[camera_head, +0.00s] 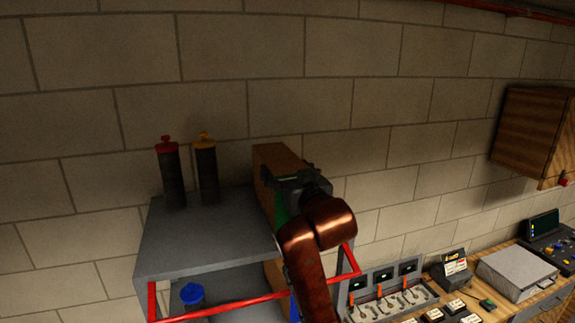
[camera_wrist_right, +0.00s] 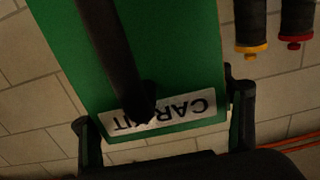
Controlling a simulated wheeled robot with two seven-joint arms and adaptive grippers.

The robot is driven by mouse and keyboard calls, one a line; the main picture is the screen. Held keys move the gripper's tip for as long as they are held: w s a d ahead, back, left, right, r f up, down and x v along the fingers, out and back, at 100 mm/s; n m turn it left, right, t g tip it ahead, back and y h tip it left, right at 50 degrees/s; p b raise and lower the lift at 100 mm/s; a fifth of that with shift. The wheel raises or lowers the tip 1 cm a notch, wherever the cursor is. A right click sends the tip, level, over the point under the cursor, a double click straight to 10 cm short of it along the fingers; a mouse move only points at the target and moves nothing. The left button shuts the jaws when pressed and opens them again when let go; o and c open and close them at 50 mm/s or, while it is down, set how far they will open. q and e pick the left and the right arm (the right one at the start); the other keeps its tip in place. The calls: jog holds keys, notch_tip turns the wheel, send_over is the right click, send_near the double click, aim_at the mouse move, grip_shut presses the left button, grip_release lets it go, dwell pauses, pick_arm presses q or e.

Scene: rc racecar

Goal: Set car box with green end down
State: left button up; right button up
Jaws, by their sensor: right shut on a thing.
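The car box (camera_head: 277,158) is brown with a green part (camera_head: 281,208) and is at the right end of the grey shelf top in the head view. My right gripper (camera_head: 292,182) is shut on it. In the right wrist view, its green face (camera_wrist_right: 180,50) fills the middle, with a white "CAR KIT" label (camera_wrist_right: 190,108) upside down. The gripper's fingers (camera_wrist_right: 163,128) are on either side of the label end. A dark bar crosses the face and hides part of the label. Whether the box touches the shelf is hidden. My left gripper is not in view.
A grey shelf top (camera_head: 195,240) carries a red-capped bottle (camera_head: 171,178) and a yellow-capped bottle (camera_head: 206,172) left of the box. A blue-capped bottle (camera_head: 192,294) is below. A red rail (camera_head: 225,303) runs in front. A workbench with devices (camera_head: 385,290) is right.

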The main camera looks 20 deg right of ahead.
jog(key=shift+s+d, duration=0.1)
jog(key=shift+s, duration=0.35)
jog(key=shift+w, duration=0.1)
jog(key=o, duration=1.4)
jog(key=shift+w+f, duration=0.15)
jog(key=shift+o, duration=2)
jog(key=s+b, duration=0.5)
jog(key=s, duration=0.7)
jog(key=shift+d+b, duration=0.15)
jog(key=shift+b, duration=0.15)
